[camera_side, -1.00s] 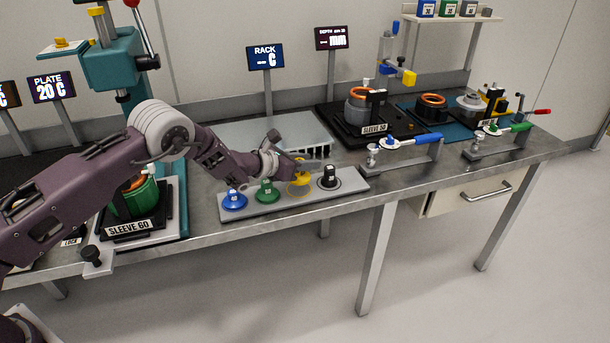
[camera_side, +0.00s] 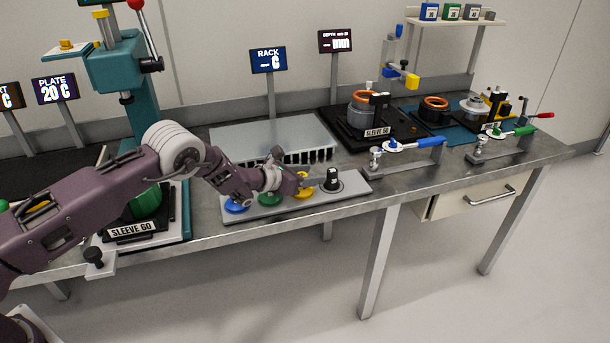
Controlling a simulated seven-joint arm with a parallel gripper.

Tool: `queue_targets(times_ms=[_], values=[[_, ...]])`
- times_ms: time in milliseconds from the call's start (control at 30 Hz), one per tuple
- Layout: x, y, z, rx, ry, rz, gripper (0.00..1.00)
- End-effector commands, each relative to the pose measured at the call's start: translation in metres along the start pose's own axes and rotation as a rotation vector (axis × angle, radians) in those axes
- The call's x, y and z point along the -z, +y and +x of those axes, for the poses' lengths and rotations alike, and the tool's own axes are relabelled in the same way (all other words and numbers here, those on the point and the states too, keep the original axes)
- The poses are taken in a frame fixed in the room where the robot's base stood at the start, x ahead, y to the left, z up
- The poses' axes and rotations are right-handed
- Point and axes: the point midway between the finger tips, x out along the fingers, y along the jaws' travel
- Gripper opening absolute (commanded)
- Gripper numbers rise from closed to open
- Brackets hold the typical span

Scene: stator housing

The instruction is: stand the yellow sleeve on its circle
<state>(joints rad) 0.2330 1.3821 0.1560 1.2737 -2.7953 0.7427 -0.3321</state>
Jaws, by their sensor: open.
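The yellow sleeve (camera_side: 305,190) is on the grey strip, third from the left, between the green piece and the black piece. It looks upright and low on its spot, but my gripper partly covers it, and its circle is mostly hidden. My gripper (camera_side: 301,181) is open, right at the top of the yellow sleeve and on its left side. Whether the fingers touch it cannot be told at this size.
On the same strip (camera_side: 350,188) stand a blue piece (camera_side: 236,206), a green piece (camera_side: 270,198) and a black piece (camera_side: 332,180). A rack with dark slots (camera_side: 265,135) lies behind. A blue-handled clamp (camera_side: 413,145) stands to the right.

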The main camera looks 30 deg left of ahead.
Motion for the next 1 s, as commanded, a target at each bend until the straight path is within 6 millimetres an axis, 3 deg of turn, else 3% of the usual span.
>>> queue_targets(times_ms=[167,600,733,1000], values=[[-0.002,0.0,-0.017,0.0,0.001,0.0,0.49],[-0.002,0.0,-0.107,0.0,0.0,-0.001,0.49],[-0.002,0.0,-0.119,0.0,0.0,0.0,0.49],[-0.005,-0.002,-0.121,0.007,-0.004,0.005,0.49]])
